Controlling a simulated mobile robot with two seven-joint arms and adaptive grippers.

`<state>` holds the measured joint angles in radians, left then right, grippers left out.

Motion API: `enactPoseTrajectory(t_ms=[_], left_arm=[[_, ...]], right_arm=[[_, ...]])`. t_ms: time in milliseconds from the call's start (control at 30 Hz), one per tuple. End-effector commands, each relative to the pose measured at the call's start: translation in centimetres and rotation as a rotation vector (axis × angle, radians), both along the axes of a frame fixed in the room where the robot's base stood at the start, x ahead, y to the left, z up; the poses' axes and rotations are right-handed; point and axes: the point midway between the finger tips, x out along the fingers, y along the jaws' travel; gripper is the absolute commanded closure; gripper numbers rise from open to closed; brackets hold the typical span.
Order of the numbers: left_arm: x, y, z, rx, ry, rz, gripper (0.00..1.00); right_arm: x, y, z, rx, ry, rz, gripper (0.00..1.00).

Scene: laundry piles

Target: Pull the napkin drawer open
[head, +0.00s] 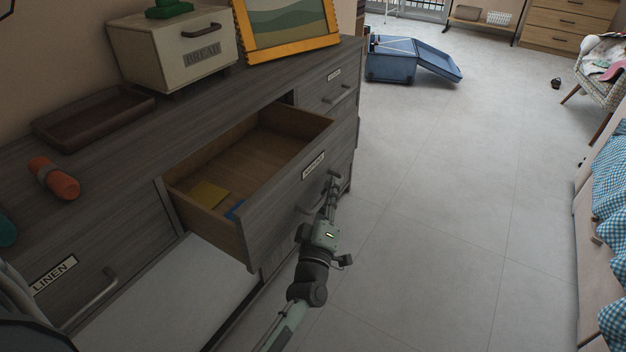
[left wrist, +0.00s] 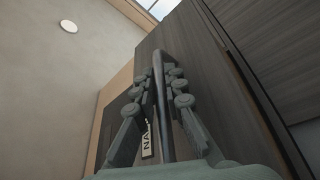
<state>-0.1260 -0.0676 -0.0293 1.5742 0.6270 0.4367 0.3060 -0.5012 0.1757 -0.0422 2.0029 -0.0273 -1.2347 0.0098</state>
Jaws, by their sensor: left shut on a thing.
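The napkin drawer (head: 285,200) of the grey wooden dresser is pulled well out in the head view, its inside showing. Its front carries a small white label (head: 313,165), too small to read there; in the left wrist view the label (left wrist: 147,143) shows the letters "NA". My right gripper is not in view.
The dresser top (head: 110,165) holds a bread box (head: 170,50), a framed picture (head: 287,25), a brown tray (head: 95,115) and an orange roll (head: 54,178). A linen drawer (head: 60,270) is shut at left.

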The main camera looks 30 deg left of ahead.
Motion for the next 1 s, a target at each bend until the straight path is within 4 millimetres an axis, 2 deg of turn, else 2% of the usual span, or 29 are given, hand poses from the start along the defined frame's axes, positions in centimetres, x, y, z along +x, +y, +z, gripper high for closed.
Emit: enactPoseTrajectory(t_ms=[200, 600, 633, 800, 1000], left_arm=[[-0.1, -1.4, 0.0, -0.001, 0.001, 0.0, 1.0], [-0.2, -1.6, -0.1, 0.0, 0.001, 0.001, 1.0], [-0.2, -1.6, -0.1, 0.0, 0.001, 0.001, 0.87], [-0.1, -1.5, -0.1, 0.0, 0.001, 0.001, 0.68], [-0.1, -1.5, 0.0, 0.0, 0.0, 0.0, 0.68]], right_arm=[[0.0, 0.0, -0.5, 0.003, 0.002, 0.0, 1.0], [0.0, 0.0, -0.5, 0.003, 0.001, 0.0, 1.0], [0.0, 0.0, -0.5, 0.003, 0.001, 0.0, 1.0], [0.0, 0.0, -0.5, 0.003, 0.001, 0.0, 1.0], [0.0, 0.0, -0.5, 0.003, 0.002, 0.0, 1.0]])
